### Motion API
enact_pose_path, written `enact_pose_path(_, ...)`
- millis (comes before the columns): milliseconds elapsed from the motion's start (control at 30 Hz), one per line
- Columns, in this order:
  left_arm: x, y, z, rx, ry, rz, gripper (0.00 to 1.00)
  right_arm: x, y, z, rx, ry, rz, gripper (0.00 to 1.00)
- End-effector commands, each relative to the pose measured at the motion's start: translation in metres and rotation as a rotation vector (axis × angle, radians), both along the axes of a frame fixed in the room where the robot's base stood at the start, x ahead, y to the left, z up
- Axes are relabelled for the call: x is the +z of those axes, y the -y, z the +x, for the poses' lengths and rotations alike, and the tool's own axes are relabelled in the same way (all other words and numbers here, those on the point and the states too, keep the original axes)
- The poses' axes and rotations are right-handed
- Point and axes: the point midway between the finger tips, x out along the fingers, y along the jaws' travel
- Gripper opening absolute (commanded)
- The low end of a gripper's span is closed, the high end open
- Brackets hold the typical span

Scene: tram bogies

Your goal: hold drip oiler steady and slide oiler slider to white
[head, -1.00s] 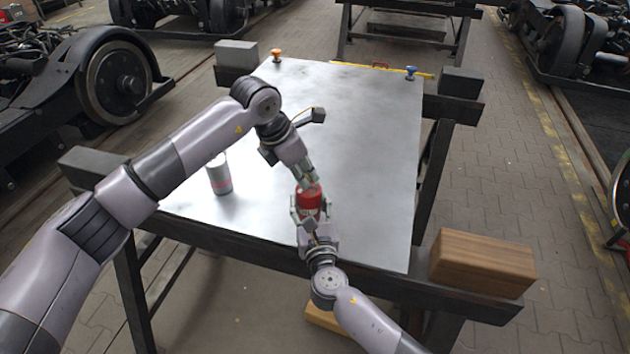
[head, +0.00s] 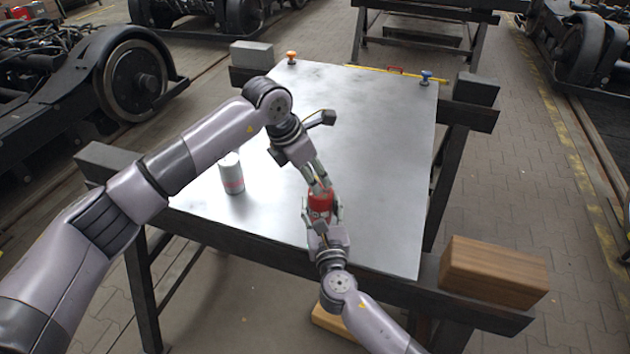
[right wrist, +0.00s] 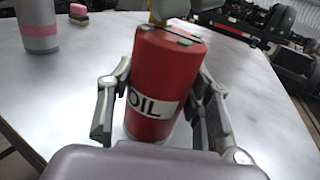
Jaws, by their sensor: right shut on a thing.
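The drip oiler (head: 320,203) is a red can near the front of the metal table. In the right wrist view the oiler (right wrist: 160,75) carries a white "OIL" label and leans slightly in the picture. A small green and dark strip (right wrist: 183,38) shows on its top; I cannot tell the slider's setting. My right gripper (head: 322,214) is shut on the oiler's body, a finger on each side. My left gripper (head: 321,186) comes down from the upper left to the oiler's top. Its fingertips look close together, but whether they grip the slider is not clear.
A grey can with a pink band (head: 231,174) stands left on the tabletop (head: 375,150). An orange knob (head: 291,57) and a blue knob (head: 426,77) sit at the far corners. A wooden block (head: 493,272) lies at the front right. The table's right side is clear.

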Motion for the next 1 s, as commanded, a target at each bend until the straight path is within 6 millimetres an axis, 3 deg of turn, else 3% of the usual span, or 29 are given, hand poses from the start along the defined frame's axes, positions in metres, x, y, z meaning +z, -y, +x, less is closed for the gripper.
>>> enact_pose_path(333, 0.009, -0.003, -0.001, 0.000, 0.002, 0.000, 0.40, -0.001, 0.000, 0.000, 0.000, -0.001, 0.000, 0.15)
enact_pose_path(800, 0.093, -0.032, -0.020, 0.000, 0.003, 0.000, 0.40, -0.001, 0.000, 0.000, 0.001, -0.001, 0.000, 0.15)
enact_pose_path(1000, 0.109, -0.038, -0.025, 0.000, 0.001, -0.001, 0.40, -0.001, -0.001, 0.000, 0.001, -0.001, 0.000, 0.15)
